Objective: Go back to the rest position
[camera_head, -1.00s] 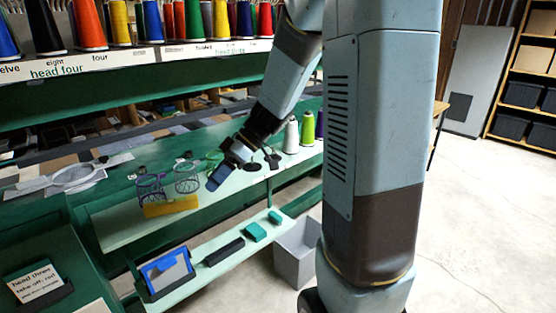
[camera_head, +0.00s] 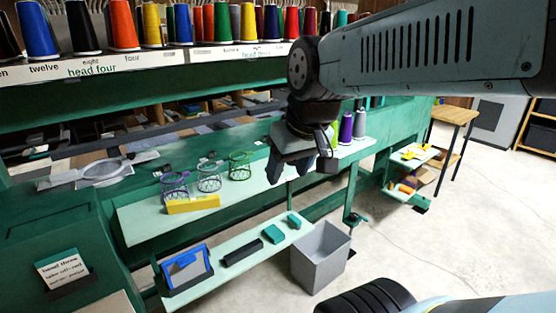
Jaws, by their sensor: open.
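My gripper (camera_head: 290,176) hangs from my arm near the middle of the picture, in front of the right part of the upper pale green shelf (camera_head: 140,219). Its fingers point down and stand apart, with nothing seen between them. On that shelf, to the left of the gripper, stand a purple wire cup (camera_head: 175,184), a grey one (camera_head: 209,177) and a green one (camera_head: 240,166), with a yellow block (camera_head: 193,204) in front. My gripper and arm hide part of the shelf and some of the thread cones behind.
Thread cones (camera_head: 123,26) line the top rack. A grey bin (camera_head: 321,256) stands on the floor. A wooden table (camera_head: 453,115) is at the right; the floor there is open.

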